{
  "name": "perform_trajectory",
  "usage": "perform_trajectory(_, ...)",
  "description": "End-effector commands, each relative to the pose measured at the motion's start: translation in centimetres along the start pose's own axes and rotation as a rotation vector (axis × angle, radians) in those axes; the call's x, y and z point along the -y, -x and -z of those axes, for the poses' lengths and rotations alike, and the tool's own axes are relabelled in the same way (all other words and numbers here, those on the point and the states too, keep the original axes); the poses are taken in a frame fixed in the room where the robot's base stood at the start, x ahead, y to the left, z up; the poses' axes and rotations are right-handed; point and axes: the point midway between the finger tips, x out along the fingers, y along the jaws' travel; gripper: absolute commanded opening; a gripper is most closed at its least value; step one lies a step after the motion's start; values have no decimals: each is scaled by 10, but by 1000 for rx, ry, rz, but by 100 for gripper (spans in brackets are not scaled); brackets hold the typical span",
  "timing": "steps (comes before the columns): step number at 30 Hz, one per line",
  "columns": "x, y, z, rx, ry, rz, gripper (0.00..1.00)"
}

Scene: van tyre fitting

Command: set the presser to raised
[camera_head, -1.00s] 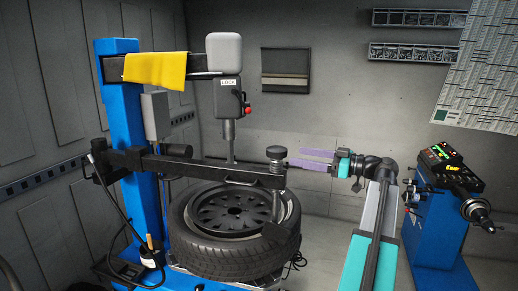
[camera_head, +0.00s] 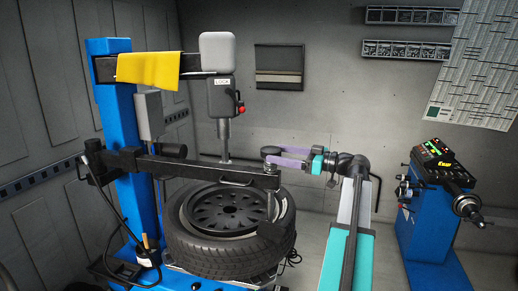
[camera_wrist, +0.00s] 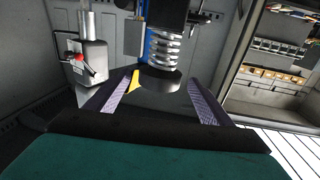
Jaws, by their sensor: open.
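The presser is the black upright part with a round knob and coil spring at the end of the black horizontal arm (camera_head: 200,168). Its lower part (camera_head: 270,207) reaches down to the tyre's inner edge. In the wrist view the knob (camera_wrist: 157,82) and silver spring (camera_wrist: 164,50) stand between my two purple fingers. My gripper (camera_head: 268,156) is open at knob height, its fingers pointing left, one on either side of the knob. It also shows in the wrist view (camera_wrist: 162,84). Contact with the knob cannot be told. The fingers partly hide the knob in the head view.
The tyre with its dark wheel (camera_head: 228,245) lies flat under the arm. A grey LOCK head (camera_head: 222,97) hangs behind. A blue balancing machine (camera_head: 432,235) stands right, with floor between.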

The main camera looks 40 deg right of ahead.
Motion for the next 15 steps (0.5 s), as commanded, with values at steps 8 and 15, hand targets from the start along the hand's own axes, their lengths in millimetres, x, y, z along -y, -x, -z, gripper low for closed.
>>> perform_trajectory(8, 1, -42, 2, 0, -1, 3, 74)
perform_trajectory(15, 0, -70, 2, 1, 0, 1, 74)
